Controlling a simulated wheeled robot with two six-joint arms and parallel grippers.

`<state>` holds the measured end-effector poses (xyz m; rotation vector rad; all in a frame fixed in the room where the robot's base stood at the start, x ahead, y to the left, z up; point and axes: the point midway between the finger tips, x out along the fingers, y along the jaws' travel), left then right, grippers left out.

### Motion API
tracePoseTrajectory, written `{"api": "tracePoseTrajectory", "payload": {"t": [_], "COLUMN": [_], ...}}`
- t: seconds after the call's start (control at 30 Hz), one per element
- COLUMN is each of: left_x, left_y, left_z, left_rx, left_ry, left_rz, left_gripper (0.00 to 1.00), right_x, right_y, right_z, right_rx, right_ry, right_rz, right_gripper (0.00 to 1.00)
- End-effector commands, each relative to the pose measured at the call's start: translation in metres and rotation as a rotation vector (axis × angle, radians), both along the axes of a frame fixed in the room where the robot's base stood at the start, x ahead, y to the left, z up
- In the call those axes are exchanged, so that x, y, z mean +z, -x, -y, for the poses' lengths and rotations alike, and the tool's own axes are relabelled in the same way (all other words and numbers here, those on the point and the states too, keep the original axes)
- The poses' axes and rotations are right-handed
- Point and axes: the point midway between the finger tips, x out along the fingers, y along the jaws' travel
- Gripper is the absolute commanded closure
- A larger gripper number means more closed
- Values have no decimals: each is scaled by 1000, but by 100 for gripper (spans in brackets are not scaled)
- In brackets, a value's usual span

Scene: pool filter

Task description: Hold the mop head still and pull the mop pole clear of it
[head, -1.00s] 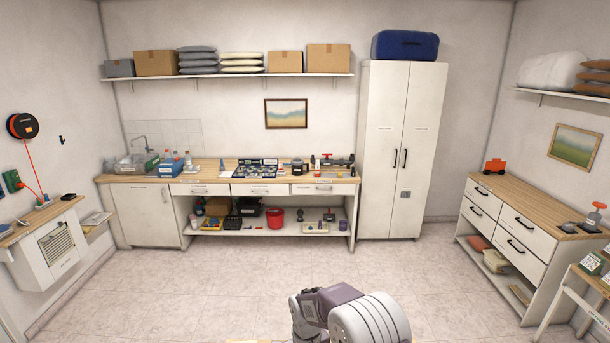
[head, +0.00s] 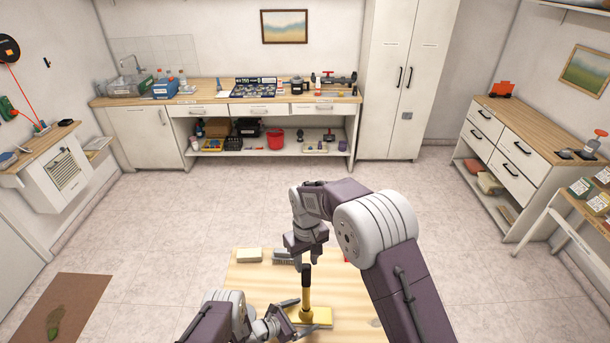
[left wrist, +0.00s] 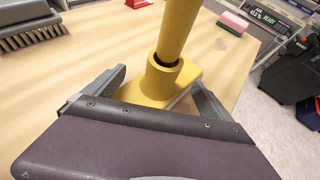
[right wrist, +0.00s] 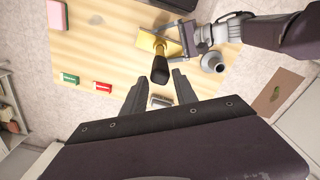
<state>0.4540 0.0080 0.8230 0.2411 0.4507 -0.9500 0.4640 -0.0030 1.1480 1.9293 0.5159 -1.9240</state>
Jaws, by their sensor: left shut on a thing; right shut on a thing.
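The yellow mop head (head: 325,316) lies on the wooden table. Its round socket also shows in the left wrist view (left wrist: 160,84). The mop pole (head: 307,297) stands upright, its yellow lower end (left wrist: 178,30) in the socket mouth, where a dark gap shows at the rim. My left gripper (head: 298,316) is low at the table, shut on the mop head with a finger on each side. My right gripper (head: 306,262) is above, shut on the pole's black top grip (right wrist: 160,70). How deep the pole sits in the socket is hidden.
A pink sponge (left wrist: 233,21) and small green (right wrist: 69,78) and red (right wrist: 102,86) items lie farther along.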

Motion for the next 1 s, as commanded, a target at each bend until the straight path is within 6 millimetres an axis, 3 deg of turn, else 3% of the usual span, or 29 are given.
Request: {"api": "tracePoseTrajectory", "payload": {"t": [0.03,0.33,0.63,0.67,1.0], "left_x": [-7,-7,-7,-7,-7], "left_y": [7,7,7,7,6], "left_z": [-1,-1,-1,-1,-2], "left_rx": [1,2,2,2,4], "left_ry": [-8,-8,-8,-8,-8], "left_rz": [-23,-22,-22,-22,-21], "left_gripper": [54,54,54,3,0], "right_x": [3,24,27,27,27], "right_y": [0,0,0,0,0], "right_z": [0,0,0,0,0], "right_rx": [0,0,0,0,0], "right_ry": [-1,-1,0,0,0], "right_rz": [1,1,0,0,0], "right_gripper": [100,100,100,100,100]}}
